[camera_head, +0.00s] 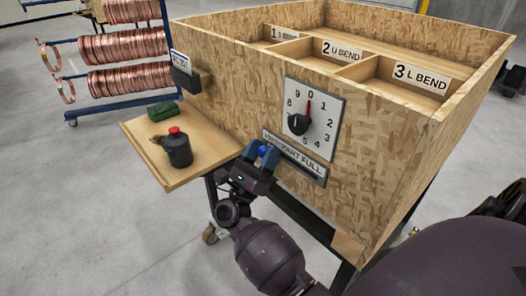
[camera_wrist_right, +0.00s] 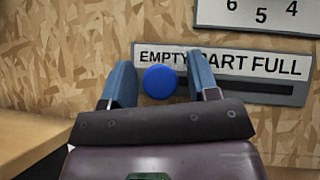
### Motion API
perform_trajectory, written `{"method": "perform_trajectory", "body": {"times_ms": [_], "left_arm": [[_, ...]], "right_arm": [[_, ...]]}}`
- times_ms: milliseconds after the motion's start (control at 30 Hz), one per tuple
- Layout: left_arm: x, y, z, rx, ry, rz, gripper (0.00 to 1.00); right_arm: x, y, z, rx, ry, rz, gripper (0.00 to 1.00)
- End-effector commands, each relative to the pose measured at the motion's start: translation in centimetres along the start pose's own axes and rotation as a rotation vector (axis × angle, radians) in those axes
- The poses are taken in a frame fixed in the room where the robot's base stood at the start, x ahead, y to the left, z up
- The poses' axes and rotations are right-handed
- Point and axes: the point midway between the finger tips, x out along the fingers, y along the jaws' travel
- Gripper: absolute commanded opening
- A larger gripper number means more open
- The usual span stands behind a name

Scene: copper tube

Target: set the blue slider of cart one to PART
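The blue slider (camera_wrist_right: 159,82) is a round knob on a grey plate (camera_wrist_right: 290,95) labelled EMPTY, PART, FULL. In the right wrist view it sits below the word EMPTY, at the left end of the dark slot. The plate (camera_head: 308,171) also shows in the head view, low on the cart's front wall under a dial. My right gripper (camera_wrist_right: 163,80) is open, one blue finger on each side of the knob, with a narrow gap on both sides. In the head view my right gripper (camera_head: 262,154) covers the plate's left end. My left gripper is not in view.
The wooden cart (camera_head: 235,75) has bins labelled 1, 2 and 3. A side shelf (camera_head: 190,172) left of my gripper holds a dark bottle (camera_head: 178,148) with a red cap and a green item (camera_head: 162,110). A rack of copper coils (camera_head: 128,78) stands behind.

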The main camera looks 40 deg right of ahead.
Motion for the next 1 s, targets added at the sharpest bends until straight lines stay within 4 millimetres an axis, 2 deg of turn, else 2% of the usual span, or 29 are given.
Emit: {"method": "perform_trajectory", "body": {"times_ms": [33, 333, 567, 800, 1000], "left_arm": [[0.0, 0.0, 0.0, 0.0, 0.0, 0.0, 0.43], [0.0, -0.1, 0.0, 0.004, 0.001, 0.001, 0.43], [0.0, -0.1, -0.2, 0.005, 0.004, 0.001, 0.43], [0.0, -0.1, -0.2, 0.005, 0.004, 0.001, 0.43], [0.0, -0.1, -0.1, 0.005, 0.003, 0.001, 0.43]], "right_arm": [[0.0, 0.0, 0.0, 0.0, 0.0, 0.0, 0.47], [0.0, 0.0, 0.0, 0.0, -0.001, 0.0, 0.01], [-0.1, -0.7, -0.1, -0.001, 0.0, 0.0, 0.0], [-0.7, -4.2, -0.7, -0.001, -0.001, 0.0, 0.0], [-0.9, -5.8, -0.8, -0.001, -0.001, 0.0, 0.0]]}}
